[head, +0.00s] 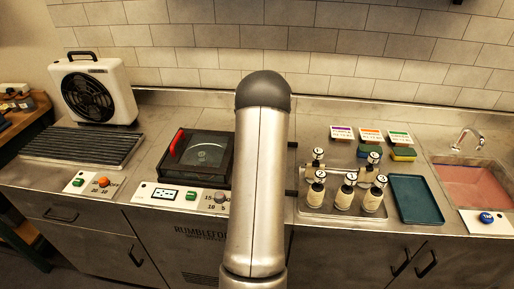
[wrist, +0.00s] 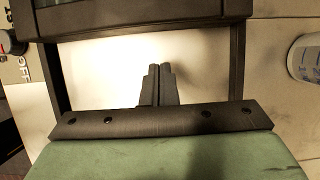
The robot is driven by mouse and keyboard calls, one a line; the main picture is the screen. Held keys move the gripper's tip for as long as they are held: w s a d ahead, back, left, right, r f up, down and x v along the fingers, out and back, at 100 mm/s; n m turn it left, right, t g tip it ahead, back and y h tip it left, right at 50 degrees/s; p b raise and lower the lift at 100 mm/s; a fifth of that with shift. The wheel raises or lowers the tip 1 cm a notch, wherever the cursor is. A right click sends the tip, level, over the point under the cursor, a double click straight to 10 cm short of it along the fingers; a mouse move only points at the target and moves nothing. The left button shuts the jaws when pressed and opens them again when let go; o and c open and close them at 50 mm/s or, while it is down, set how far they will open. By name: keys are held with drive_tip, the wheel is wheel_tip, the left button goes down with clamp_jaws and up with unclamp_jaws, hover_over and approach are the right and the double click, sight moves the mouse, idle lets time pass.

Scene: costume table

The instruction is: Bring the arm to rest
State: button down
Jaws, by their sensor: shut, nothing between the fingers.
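My gripper (wrist: 158,72) shows in the wrist view with its two dark fingers together and nothing between them. Below the fingers in that view are a dark bar with bolts and a green surface. A pale lit panel with a dark frame (wrist: 190,10) lies beyond the fingers; I cannot tell whether they touch it. In the head view my silver arm rises in the middle of the picture, and my gripper is hidden there.
Left of my arm are a dark-lidded box with a red handle (head: 205,155), a white fan unit (head: 117,80) and a slatted grate (head: 80,147). To the right are several cream bottles (head: 315,194), a blue tray (head: 415,200) and a sink (head: 472,186).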

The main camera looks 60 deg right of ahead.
drive_tip(key=b+v, duration=0.2)
drive_tip(key=v, duration=0.8)
drive_tip(key=shift+s, duration=0.2)
drive_tip(key=shift+d, duration=0.15)
